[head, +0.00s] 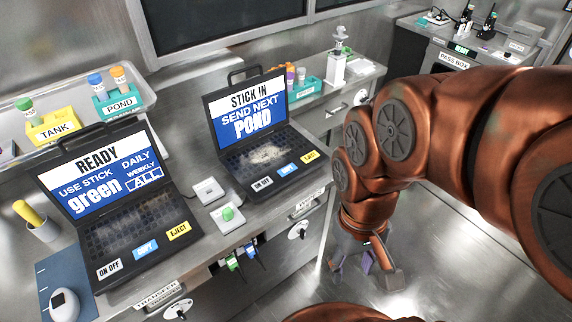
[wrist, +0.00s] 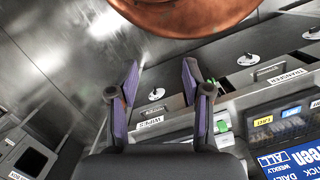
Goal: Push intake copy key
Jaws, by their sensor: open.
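Two black laptops stand on the steel counter in the head view. The left laptop (head: 120,225) shows "READY, USE STICK green", with a blue copy key (head: 145,248) between its white and yellow keys. The right laptop (head: 265,150) shows "STICK IN, SEND NEXT POND", with a blue copy key (head: 287,169). I cannot read which one is intake. My gripper (head: 378,262) is open and empty, pointing down, low in front of the counter and right of both laptops. In the wrist view my gripper (wrist: 160,80) has spread fingers, and part of the left laptop (wrist: 290,150) shows.
A white pad with a green button (head: 228,213) sits between the laptops. Yellow TANK (head: 53,125) and teal POND (head: 118,101) racks stand behind the left laptop. A cup with a yellow item (head: 38,225) is at far left. Drawers with knobs (head: 298,231) line the front. Floor at right is clear.

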